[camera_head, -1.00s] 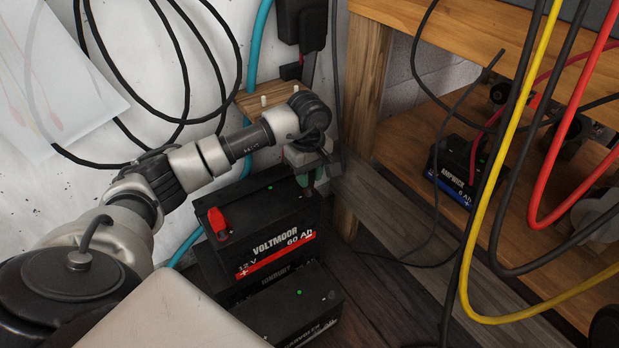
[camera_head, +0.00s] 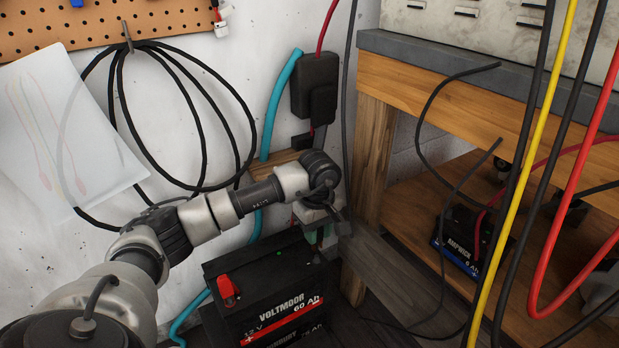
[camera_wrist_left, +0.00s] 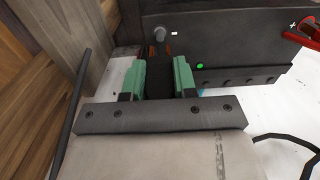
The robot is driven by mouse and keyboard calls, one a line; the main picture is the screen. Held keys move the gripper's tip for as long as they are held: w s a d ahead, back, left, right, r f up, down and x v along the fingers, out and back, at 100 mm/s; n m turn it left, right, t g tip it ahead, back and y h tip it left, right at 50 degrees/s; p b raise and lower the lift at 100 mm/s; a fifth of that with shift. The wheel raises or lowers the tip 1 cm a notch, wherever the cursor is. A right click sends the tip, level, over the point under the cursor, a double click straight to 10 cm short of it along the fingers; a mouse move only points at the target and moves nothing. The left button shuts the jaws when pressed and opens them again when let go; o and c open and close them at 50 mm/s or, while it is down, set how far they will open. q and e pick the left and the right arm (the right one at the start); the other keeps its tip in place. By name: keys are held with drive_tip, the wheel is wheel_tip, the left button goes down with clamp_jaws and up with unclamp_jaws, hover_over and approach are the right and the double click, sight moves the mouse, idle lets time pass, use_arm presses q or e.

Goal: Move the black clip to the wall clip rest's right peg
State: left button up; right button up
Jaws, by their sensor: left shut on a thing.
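My left gripper (camera_head: 318,238) reaches over the far right end of the top battery. In the left wrist view its green fingers (camera_wrist_left: 158,72) are closed on the black clip (camera_wrist_left: 159,80), beside the battery's minus post (camera_wrist_left: 160,32). Copper-coloured parts show at the clip's far end. I cannot tell whether the clip touches the battery. In the head view the clip is mostly hidden by my gripper. The wall clip rest (camera_head: 268,167) is a wooden board on the white wall, behind my arm. Its pegs cannot be made out, and its right end is hidden. My right gripper is out of view.
The Voltmoor battery (camera_head: 265,265), with a red piece (camera_head: 227,288) on it, tops a stack below my gripper. A black box (camera_head: 314,85) and teal hose (camera_head: 279,105) are on the wall. The wooden bench (camera_head: 375,160) stands right. Yellow (camera_head: 520,130) and red cables hang in front.

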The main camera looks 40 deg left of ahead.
use_arm(q)
wheel_tip(320, 180, up, 26)
drive_tip(key=p, duration=2)
drive_tip(key=w+a+f+b, duration=0.1)
drive_tip(key=w+a+f, duration=0.1)
drive_tip(key=w+a+f+b, duration=0.1)
drive_tip(key=w+a, duration=0.2)
drive_tip(key=w+a+f+b, duration=0.1)
drive_tip(key=w+a+f, duration=0.1)
drive_tip(key=a, duration=0.1)
drive_tip(key=shift+w+a+f, duration=0.2)
drive_tip(key=shift+w+f, duration=0.1)
drive_tip(key=shift+f, duration=0.6)
drive_tip(key=shift+f+b, duration=0.15)
drive_tip(key=shift+b, duration=0.2)
drive_tip(key=shift+f+b, duration=0.4)
drive_tip(key=shift+f, duration=0.6)
